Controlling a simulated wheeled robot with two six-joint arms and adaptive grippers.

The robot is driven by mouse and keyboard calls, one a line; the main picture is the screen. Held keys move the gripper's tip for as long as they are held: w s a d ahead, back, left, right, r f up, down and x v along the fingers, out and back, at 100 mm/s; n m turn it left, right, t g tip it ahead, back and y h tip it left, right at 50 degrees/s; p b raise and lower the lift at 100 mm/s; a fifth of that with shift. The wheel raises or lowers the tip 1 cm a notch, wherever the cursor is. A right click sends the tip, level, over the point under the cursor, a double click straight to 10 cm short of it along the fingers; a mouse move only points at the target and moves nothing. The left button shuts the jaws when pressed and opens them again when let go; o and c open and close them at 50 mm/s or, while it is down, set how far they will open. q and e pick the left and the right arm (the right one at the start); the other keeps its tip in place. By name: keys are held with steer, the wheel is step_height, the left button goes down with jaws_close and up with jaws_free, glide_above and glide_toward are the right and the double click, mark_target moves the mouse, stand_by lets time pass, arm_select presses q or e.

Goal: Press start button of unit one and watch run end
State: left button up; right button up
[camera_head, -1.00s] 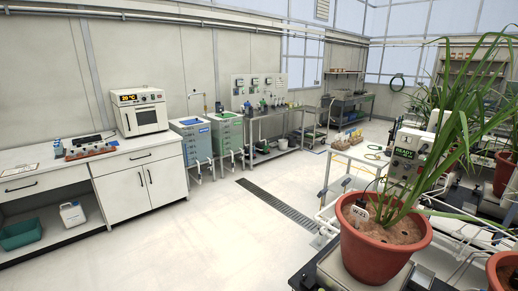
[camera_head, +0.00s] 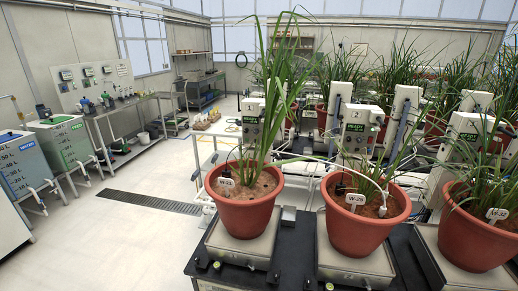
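A second white unit (camera_head: 357,128), marked 2, has a green screen that appears to read READY. A third white unit (camera_head: 462,140) stands at the right, largely covered by leaves. The start buttons are too small to tell apart. Terracotta pots (camera_head: 243,214), (camera_head: 358,232) and (camera_head: 474,239) with grassy plants and white tags stand on grey weighing plates. Neither of my grippers is in view.
The black bench (camera_head: 293,262) carries the pots, with cables and white tubes behind them. At left are a blue tank (camera_head: 22,165), a green tank (camera_head: 62,140) and a metal table (camera_head: 125,104). The pale floor (camera_head: 110,235) between them is clear, with a drain grating (camera_head: 150,202).

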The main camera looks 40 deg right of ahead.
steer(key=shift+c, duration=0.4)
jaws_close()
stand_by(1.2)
